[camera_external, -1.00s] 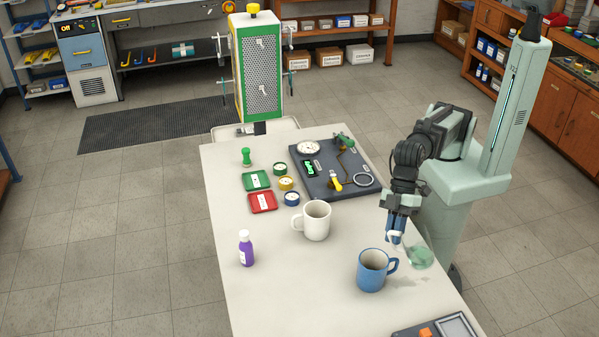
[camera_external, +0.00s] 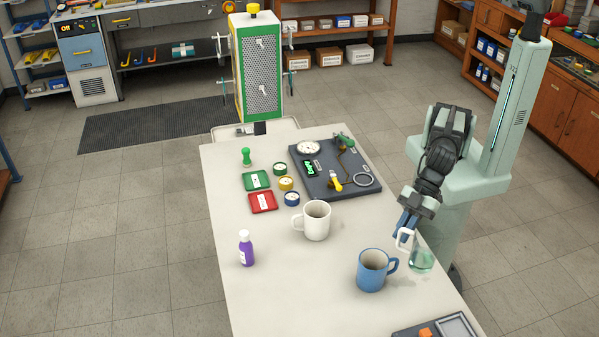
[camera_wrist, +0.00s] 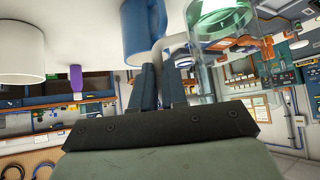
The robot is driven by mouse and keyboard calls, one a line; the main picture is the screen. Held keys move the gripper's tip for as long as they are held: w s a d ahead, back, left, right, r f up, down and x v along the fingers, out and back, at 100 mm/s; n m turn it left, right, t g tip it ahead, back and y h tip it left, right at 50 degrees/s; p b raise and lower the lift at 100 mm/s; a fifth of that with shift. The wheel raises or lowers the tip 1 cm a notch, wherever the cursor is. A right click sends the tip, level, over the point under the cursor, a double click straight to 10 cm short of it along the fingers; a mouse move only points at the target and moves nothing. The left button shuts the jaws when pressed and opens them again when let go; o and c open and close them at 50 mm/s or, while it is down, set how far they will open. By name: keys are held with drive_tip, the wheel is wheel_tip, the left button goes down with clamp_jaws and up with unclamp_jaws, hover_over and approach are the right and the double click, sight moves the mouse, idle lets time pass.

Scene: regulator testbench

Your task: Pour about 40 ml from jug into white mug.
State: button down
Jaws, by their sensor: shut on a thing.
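The white mug (camera_external: 316,221) stands upright on the table, left of the blue mug and behind it; it also shows at the left of the wrist view (camera_wrist: 22,48). The jug (camera_external: 422,257) is clear, with green liquid and a pale handle, at the table's right edge. My gripper (camera_external: 405,226) is shut on the jug's handle, right of and behind the blue mug. The jug looks close to upright; I cannot tell whether it touches the table. In the wrist view the jug (camera_wrist: 224,30) is beyond my gripper (camera_wrist: 160,85). The white mug's inside bottom is hidden.
The blue mug (camera_external: 373,270) stands close to the left of the jug, its handle toward it. A purple bottle (camera_external: 246,249) stands at the left edge. A regulator board (camera_external: 313,185), trays and small tins fill the far side. The table between the white mug and purple bottle is clear.

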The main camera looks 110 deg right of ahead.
drive_tip(key=shift+r, duration=2.35)
drive_tip(key=w+d, duration=0.7)
drive_tip(key=d, duration=0.5)
drive_tip(key=w+d, duration=0.7)
drive_tip(key=d, duration=0.5)
drive_tip(key=w+d, duration=0.8)
drive_tip(key=d, duration=0.4)
drive_tip(key=shift+s+a+f, duration=0.15)
drive_tip(key=shift+f, duration=1.8)
drive_tip(key=shift+s+a+f, duration=0.1)
drive_tip(key=shift+s+f, duration=0.05)
drive_tip(key=shift+f, duration=1.75)
drive_tip(key=shift+a, duration=0.15)
